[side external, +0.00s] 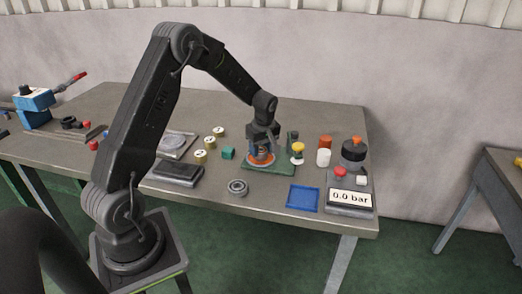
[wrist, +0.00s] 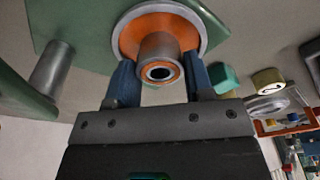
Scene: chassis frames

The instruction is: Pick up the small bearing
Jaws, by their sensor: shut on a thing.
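My gripper (side external: 261,151) points down over the green fixture plate (side external: 282,172) in the side view. In the wrist view its two blue fingers (wrist: 160,80) are shut on a grey hollow sleeve-like piece (wrist: 157,48), one finger on each side. The piece stands at the middle of an orange disc (wrist: 131,42) with a pale metal rim. I cannot tell whether this piece is the small bearing. A steel ring-shaped bearing (side external: 238,187) lies loose near the table's front edge, clear of my gripper. The fingers hide part of the orange disc.
A grey post (wrist: 48,70) stands on the fixture beside my gripper. A yellow-topped piece (side external: 298,147), a white cylinder (side external: 323,158) and a black pot (side external: 354,151) stand to the right. A blue tray (side external: 303,197) and a gauge display (side external: 349,198) are at the front right. A teal block (side external: 228,153) is left.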

